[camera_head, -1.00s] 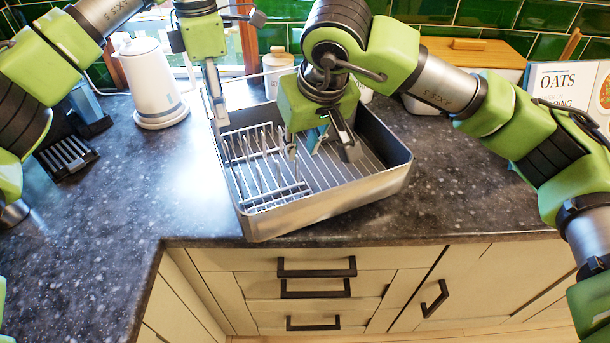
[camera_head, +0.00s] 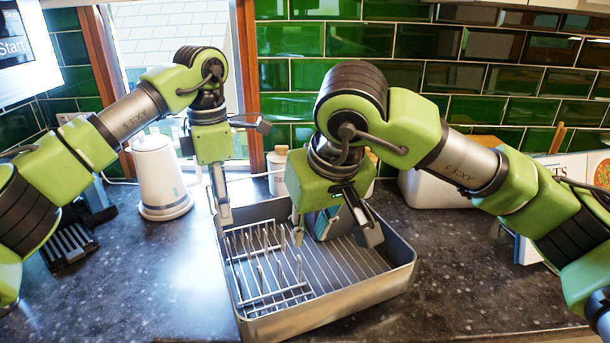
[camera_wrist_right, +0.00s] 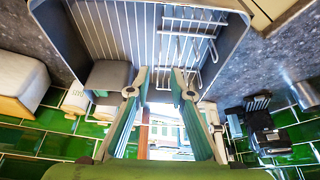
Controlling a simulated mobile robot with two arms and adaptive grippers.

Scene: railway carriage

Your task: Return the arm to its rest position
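My right gripper (camera_head: 335,236) hangs fingers-down over the right part of the grey dish rack (camera_head: 335,307). In the right wrist view its two fingers (camera_wrist_right: 157,84) are spread, with nothing between the tips and the rack's wires (camera_wrist_right: 115,25) beyond them. My left gripper (camera_head: 223,216) points down at the rack's back left corner. I see it side-on, so its finger gap is hidden. A grey block-like object (camera_wrist_right: 108,76) sits in the rack beside one right finger; in the head view it is partly hidden behind my right gripper.
A white kettle (camera_head: 160,180) stands left of the rack, with a dark appliance (camera_head: 68,245) farther left. A canister (camera_head: 278,172) and a white bread bin (camera_head: 436,187) stand behind it. The dark counter (camera_head: 470,270) is clear at the right front.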

